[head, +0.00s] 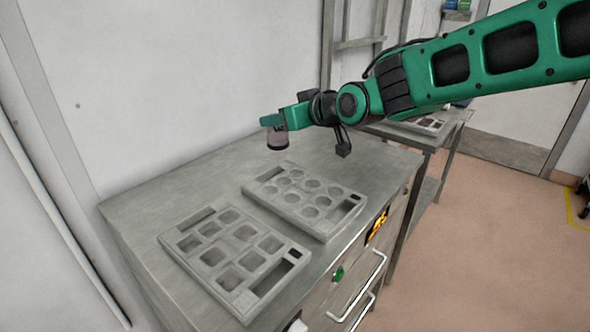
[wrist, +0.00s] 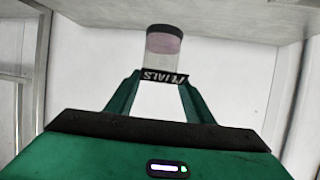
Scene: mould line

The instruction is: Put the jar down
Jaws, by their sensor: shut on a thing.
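My gripper (head: 273,121) is at the end of the green arm, above the back part of the metal worktop. It is shut on the jar (head: 277,140), a small clear vessel with dark pinkish contents, which hangs below the fingers. The jar looks upright and clear of the worktop in the head view. In the wrist view the jar (wrist: 164,45) shows beyond the two green fingers, with a dark band with white letters across the fingertips. The fingers hide part of the jar.
The metal worktop (head: 150,205) holds a grey tray with round pockets (head: 318,225) and a grey tray with square pockets (head: 185,250). Their pockets look empty. The worktop's back left is bare. A second table (head: 455,118) with a tray stands behind at right.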

